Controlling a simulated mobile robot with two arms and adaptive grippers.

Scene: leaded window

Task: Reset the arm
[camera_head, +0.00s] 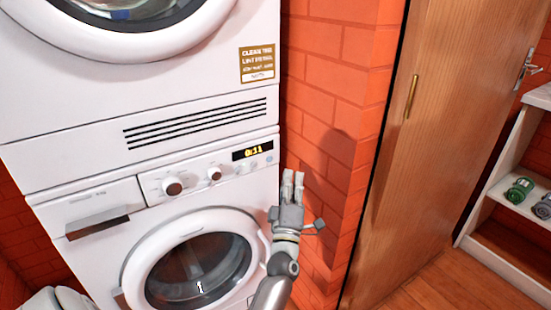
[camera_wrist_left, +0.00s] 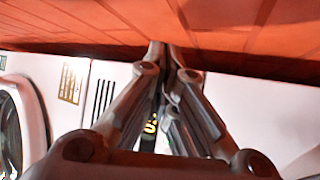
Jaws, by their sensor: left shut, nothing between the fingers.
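My left gripper (camera_head: 293,180) is raised in front of the right edge of the lower washing machine (camera_head: 105,205), beside the orange brick wall. Its fingers point up and it holds nothing. In the left wrist view the fingertips of the left gripper (camera_wrist_left: 165,45) meet, with the brick wall beyond them. My right gripper shows in neither view.
A second white machine (camera_head: 60,115) is stacked on the lower one. The round door (camera_head: 200,268) of the lower machine appears closed. The orange brick wall (camera_head: 335,75) stands close to the left gripper. A wooden door (camera_head: 440,130) and a shelf (camera_head: 500,190) with cans are at the right.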

